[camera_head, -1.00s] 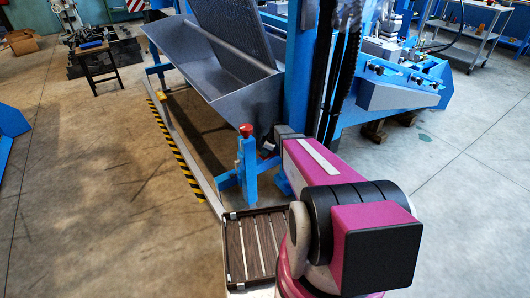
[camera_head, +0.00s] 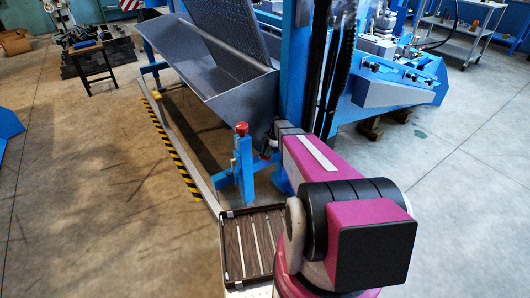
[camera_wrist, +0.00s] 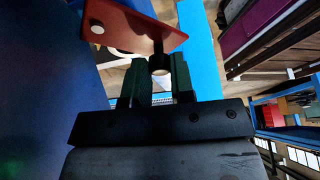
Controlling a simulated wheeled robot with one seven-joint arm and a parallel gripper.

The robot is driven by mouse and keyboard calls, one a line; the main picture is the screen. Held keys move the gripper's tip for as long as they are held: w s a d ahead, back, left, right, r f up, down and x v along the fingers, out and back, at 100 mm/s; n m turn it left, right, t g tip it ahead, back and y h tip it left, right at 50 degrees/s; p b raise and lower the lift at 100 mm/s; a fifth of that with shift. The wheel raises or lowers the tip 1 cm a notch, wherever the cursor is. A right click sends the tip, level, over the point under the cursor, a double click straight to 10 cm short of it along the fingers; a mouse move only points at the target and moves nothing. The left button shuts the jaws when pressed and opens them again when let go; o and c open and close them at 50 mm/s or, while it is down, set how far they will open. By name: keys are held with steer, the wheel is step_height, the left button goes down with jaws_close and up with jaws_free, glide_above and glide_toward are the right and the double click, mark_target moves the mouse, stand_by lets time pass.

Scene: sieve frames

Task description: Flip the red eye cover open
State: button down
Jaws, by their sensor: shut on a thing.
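The red eye cover (camera_wrist: 140,28) is a flat red plate across the upper left of the wrist view, tilted, with a pale round spot on it. A black knob (camera_wrist: 159,64) hangs from its right part. My gripper (camera_wrist: 154,76) has its two dark green fingers on either side of this knob and is shut on it.
A blue post with a red cap (camera_head: 241,128) stands just left of my arm's end. A grey trough (camera_head: 235,95) lies behind it, and a blue column (camera_head: 295,75) rises close by. A slatted platform (camera_head: 250,245) is below.

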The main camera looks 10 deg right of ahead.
steer(key=shift+s+d+n, duration=0.1)
steer(key=shift+d+n, duration=0.2)
steer(key=shift+n, duration=0.3)
steer(key=c, duration=1)
jaws_free()
steer(key=shift+o, duration=0.2)
